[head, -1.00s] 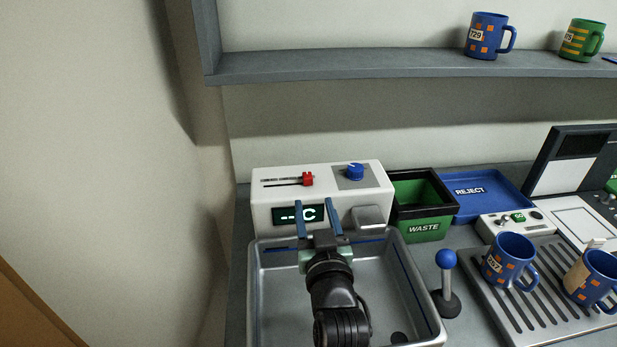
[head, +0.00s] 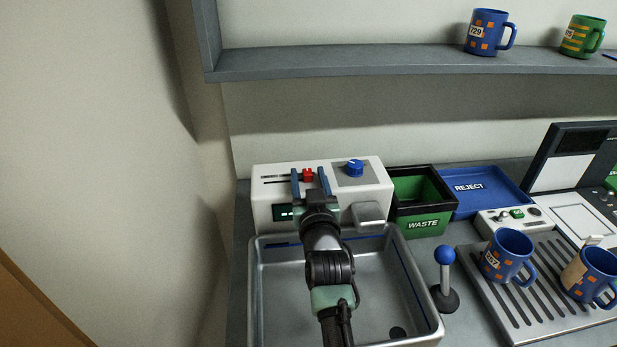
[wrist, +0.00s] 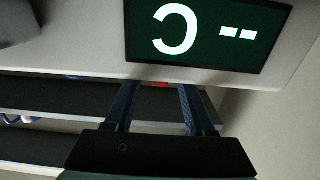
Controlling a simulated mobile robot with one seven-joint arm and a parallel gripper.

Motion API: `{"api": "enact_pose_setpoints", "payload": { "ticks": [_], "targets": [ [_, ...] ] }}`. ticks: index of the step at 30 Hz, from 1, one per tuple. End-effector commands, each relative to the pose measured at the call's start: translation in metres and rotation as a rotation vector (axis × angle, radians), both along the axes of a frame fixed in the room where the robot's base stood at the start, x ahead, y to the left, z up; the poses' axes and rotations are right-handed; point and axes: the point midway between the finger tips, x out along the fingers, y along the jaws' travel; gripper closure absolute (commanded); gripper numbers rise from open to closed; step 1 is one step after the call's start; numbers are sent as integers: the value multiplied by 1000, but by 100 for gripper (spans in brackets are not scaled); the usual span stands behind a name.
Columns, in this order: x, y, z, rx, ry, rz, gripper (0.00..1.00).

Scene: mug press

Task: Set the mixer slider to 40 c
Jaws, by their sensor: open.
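The white mixer box (head: 262,176) stands behind the sink, with a red slider knob (head: 308,174) in a dark slot on its top. My gripper (head: 309,172) is open in the head view, its two blue fingers reaching up to the box top, one on each side of the red knob. I cannot tell whether they touch it. In the wrist view a bit of red knob (wrist: 160,85) shows between the open fingers. The display (wrist: 207,33) shows upside down there and reads "-- C".
A blue dial (head: 355,169) sits right of the slider. The metal sink (head: 400,262) lies below my arm. To the right are the green waste bin (head: 423,222), blue reject tray (head: 490,192), a blue-knobbed lever (head: 445,256) and mugs on a rack. A shelf (head: 400,62) runs above.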

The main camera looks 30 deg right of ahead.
Motion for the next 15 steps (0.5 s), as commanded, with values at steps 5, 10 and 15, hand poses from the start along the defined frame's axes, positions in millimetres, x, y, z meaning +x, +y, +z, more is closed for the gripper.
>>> {"api": "enact_pose_setpoints", "payload": {
  "ticks": [5,10,15],
  "targets": [
    [0,0,0,0,1,0,68],
    [0,0,0,0,1,0,99],
    [0,0,0,0,1,0,100]
  ]
}}
